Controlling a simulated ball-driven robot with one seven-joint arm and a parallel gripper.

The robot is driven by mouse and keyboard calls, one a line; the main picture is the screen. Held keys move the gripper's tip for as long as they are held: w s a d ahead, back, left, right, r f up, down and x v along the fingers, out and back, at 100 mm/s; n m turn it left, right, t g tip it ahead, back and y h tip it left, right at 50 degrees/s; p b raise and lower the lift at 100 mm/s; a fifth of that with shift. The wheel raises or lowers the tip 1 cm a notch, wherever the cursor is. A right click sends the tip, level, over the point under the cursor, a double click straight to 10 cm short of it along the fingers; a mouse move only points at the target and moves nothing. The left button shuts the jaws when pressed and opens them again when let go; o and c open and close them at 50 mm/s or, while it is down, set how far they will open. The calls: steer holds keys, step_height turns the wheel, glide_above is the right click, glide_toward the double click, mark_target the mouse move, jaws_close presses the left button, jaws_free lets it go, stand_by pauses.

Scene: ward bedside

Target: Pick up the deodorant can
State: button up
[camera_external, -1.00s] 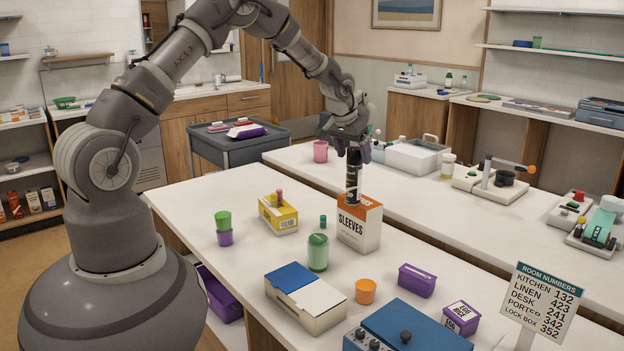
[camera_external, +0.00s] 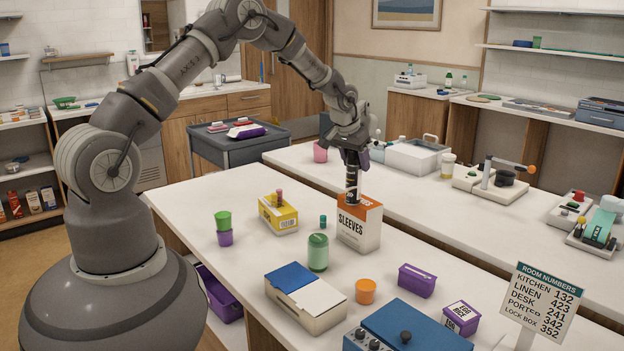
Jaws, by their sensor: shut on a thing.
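The deodorant can (camera_external: 352,184) looks like a slim dark cylinder with a pale band, and it is upright. My gripper (camera_external: 354,160) points down and is shut on its upper part. The can's lower end meets the top of the orange and white SLEEVES box (camera_external: 359,229). I cannot tell whether it rests on the box or goes a little into it. The fingers hide the top of the can.
A green jar (camera_external: 318,252) stands just in front of the SLEEVES box on the white table (camera_external: 190,193). A yellow box (camera_external: 278,214) is to the left. An orange cup (camera_external: 365,291) and a purple tub (camera_external: 416,280) are nearer the front.

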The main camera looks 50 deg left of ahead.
steer(key=shift+r, duration=0.65)
step_height(320, 180, up, 2)
steer(key=shift+r, duration=0.2)
steer(key=s+d+r+p, duration=0.2)
steer(key=s+p, duration=0.2)
steer(key=s, duration=1.1)
steer(key=w, duration=0.5)
steer(key=w+a+f, duration=0.1)
steer(key=w, duration=0.4)
steer(key=w+a+f+p, duration=0.1)
steer(key=w, duration=0.4)
steer(key=shift+f, duration=1.9)
steer(key=o, duration=1.2)
